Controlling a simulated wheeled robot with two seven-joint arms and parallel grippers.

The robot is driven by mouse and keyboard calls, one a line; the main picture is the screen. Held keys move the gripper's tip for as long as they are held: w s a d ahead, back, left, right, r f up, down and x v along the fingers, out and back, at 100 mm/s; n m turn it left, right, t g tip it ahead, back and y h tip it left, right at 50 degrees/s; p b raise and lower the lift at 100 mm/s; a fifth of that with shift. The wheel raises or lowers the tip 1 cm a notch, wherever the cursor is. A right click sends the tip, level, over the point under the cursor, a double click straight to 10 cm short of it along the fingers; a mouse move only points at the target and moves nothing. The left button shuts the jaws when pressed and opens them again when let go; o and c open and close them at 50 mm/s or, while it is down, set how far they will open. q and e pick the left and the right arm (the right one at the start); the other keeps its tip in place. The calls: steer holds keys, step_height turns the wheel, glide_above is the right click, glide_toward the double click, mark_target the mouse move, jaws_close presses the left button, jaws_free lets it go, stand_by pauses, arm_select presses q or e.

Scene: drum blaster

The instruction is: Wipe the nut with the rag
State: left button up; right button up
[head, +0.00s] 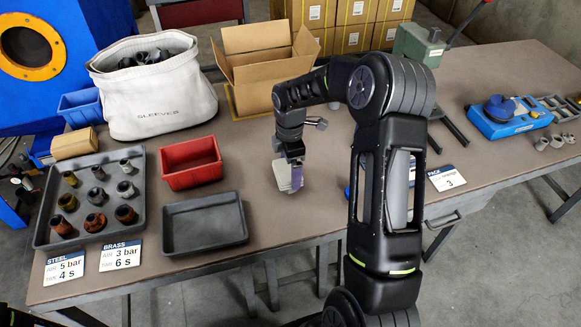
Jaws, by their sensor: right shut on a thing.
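My right gripper (294,172) points down over the middle of the table, right of the empty dark tray. It is shut on a pale, cloth-like piece (282,174) that looks like the rag, with a purple patch beside the fingers. I cannot tell whether the rag touches the table. Several nut-like metal fittings, brassy, brown and dark, stand in a grey tray (137,211) at the left, among them a brown nut (95,222). I cannot tell which nut the task means. The rag is well apart from them. My left gripper is not in view.
An empty dark tray (204,225) and a red bin (190,163) lie between the grey tray and my right gripper. A white bag (157,100) and an open carton (262,66) stand behind. A blue device (503,117) sits at right. My right arm hides part of the table.

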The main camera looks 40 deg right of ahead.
steer(key=shift+s+a, duration=0.25)
steer(key=shift+s, duration=0.45)
steer(key=shift+s+a, duration=0.25)
steer(key=shift+s, duration=0.45)
steer(key=shift+s+a, duration=0.25)
steer(key=shift+s, duration=0.45)
steer(key=shift+w+d, duration=0.25)
steer(key=shift+w, duration=0.45)
steer(key=shift+w+d, duration=0.25)
steer(key=shift+w, duration=0.45)
steer(key=shift+w+d, duration=0.25)
steer(key=shift+w, duration=0.45)
steer(key=shift+r, duration=0.15)
step_height(320, 180, up, 6)
steer(key=p, duration=0.4)
